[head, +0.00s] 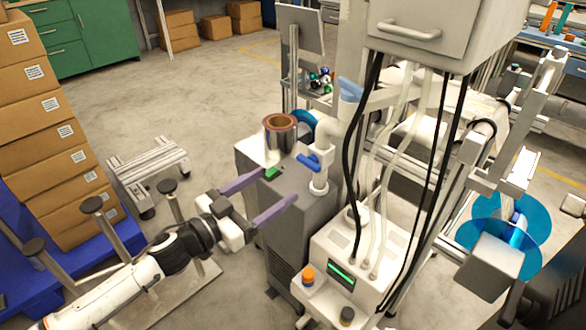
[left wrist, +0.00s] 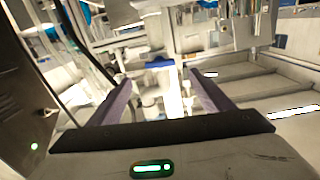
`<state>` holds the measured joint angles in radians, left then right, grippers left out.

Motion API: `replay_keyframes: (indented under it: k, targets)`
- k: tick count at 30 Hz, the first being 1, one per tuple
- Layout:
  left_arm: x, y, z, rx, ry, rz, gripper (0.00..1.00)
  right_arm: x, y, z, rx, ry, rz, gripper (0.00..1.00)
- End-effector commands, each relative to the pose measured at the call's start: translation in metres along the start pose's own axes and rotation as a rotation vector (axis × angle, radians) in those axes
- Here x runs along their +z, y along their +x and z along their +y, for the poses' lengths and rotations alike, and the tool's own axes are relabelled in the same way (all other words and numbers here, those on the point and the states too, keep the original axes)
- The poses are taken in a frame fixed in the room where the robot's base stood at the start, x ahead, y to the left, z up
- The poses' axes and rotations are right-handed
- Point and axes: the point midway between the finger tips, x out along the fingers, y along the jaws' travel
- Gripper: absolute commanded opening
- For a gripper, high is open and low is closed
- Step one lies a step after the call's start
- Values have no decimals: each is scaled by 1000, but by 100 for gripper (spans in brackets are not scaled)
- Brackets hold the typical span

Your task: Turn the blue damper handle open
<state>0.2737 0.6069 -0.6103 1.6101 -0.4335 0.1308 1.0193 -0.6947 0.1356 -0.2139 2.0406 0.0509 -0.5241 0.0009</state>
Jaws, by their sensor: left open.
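A blue damper handle (head: 308,161) sits on a white upright pipe (head: 320,180) on top of a grey cabinet (head: 295,205). A blue bar that looks like this handle shows between and beyond my fingertips in the left wrist view (left wrist: 159,64). My left gripper (head: 281,184) has its two purple fingers spread wide, with nothing between them. Its fingertips are just short of the handle, to its lower left, and appear apart from it. My left fingers also show in the left wrist view (left wrist: 160,79). My right gripper is not in view.
A copper-coloured cylinder (head: 281,133) stands behind the handle on the cabinet. Another blue part (head: 350,88) sits higher up. Black and pale hoses hang right of the handle above a white control box (head: 345,255). Stacked cartons (head: 55,125) stand at left; floor between is partly clear.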

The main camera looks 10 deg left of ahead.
Motion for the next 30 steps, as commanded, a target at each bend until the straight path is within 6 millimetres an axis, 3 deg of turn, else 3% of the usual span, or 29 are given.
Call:
replay_keyframes:
  k: [15, 21, 29, 30]
  targets:
    - [0, 84, 0, -4, -1, 2, 73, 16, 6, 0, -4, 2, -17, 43]
    - [0, 97, 0, -3, -2, 0, 73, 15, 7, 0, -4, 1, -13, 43]
    - [0, 98, 0, -3, -2, 0, 73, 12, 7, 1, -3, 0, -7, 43]
    - [0, 98, 0, -3, -2, 0, 68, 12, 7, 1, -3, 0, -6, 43]
